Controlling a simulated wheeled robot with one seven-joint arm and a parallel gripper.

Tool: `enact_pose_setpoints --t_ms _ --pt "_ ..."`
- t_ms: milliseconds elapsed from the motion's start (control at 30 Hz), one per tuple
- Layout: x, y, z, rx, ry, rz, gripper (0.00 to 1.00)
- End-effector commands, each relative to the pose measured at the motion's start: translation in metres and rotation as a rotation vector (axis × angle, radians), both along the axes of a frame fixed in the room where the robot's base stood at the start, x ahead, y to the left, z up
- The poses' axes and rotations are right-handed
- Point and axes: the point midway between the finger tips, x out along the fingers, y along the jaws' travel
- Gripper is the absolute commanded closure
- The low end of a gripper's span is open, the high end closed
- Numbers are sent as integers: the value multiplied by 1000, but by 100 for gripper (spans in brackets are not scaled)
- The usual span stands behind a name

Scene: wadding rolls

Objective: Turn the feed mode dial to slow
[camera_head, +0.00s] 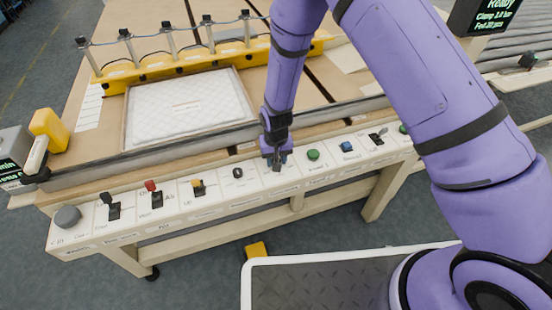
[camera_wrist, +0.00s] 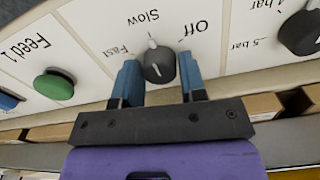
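The feed mode dial (camera_wrist: 159,66) is a small dark round knob on a pale panel in the wrist view. Labels Fast, Slow and Off stand around it. A white mark at its upper edge lies toward Slow; whether it is the pointer or a printed tick is hard to tell. My gripper (camera_wrist: 158,60) has its two blue fingers spread, one on each side of the dial, with little or no gap seen. I see no clear grip. In the head view my gripper (camera_head: 275,160) is down at the panel and hides the dial.
The control panel (camera_head: 135,230) carries other close controls: a green button (camera_head: 313,155), a blue button (camera_head: 347,147), a black knob (camera_head: 238,173) and several switches. In the wrist view a pressure knob (camera_wrist: 302,33) is at right and a green button (camera_wrist: 54,84) at left.

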Motion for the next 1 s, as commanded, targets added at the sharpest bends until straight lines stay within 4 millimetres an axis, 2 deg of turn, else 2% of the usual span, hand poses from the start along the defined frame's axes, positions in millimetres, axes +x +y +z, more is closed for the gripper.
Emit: enact_pose_setpoints --t_ms 33,67,100,467,1000 --pt "0 0 0 0 -1 0 49" --pt "0 0 0 0 0 0 42" --pt "0 0 0 0 0 0 40" --pt "0 0 6 0 0 -1 40" --pt "0 1 93 1 -2 -1 40"
